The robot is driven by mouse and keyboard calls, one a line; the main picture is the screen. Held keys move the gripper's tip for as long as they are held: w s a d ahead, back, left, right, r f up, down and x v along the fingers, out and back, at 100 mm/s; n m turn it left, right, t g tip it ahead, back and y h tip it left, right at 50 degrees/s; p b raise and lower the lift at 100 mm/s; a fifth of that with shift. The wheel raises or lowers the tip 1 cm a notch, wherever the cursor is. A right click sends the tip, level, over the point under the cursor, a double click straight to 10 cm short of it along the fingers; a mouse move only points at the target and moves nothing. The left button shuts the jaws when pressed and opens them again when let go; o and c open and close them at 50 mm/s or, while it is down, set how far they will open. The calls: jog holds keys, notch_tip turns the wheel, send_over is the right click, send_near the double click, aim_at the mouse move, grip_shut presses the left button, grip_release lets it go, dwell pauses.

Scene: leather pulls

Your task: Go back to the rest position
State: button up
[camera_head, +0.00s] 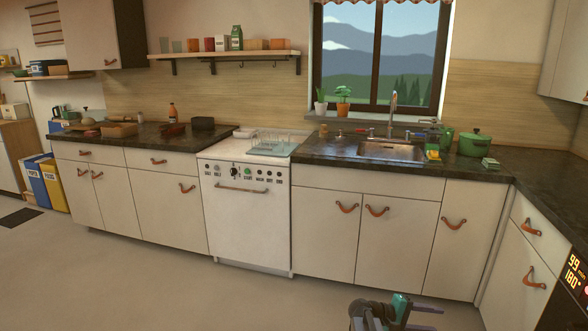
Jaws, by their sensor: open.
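My gripper (428,318) shows at the bottom of the head view, right of centre, with its two dark fingers pointing right. The fingers are apart with nothing visible between them. It is in front of the white lower cabinets (325,237), over the floor, and appears clear of them. The rest of my arm is mostly cut off by the bottom edge.
A white dishwasher (245,215) with its door shut stands left of the sink (390,151). A green pot (474,143) is on the dark counter (487,176). An oven (570,290) is at the right edge.

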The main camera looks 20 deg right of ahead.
jog(key=s+a+f+n+t+y+p, duration=0.1)
jog(key=s+a+f+n+y+p, duration=0.15)
jog(key=a+f, duration=0.85)
jog(key=s+a+f+y+p, duration=0.2)
jog(key=s+a+f+y, duration=0.2)
jog(key=s+a, duration=0.3)
jog(key=s+a+f+m+g+y+p, duration=0.1)
jog(key=s+a+f+y, duration=0.3)
jog(key=a, duration=1.2)
jog(key=s+a+f+m+g+y+p, duration=0.1)
jog(key=s+a+f+y, duration=0.3)
jog(key=s+a, duration=0.6)
jog(key=shift+s+a+f+p, duration=0.15)
jog(key=shift+a+p, duration=0.75)
jog(key=shift+a, duration=0.35)
jog(key=c, duration=0.4)
jog(key=shift+d, duration=0.15)
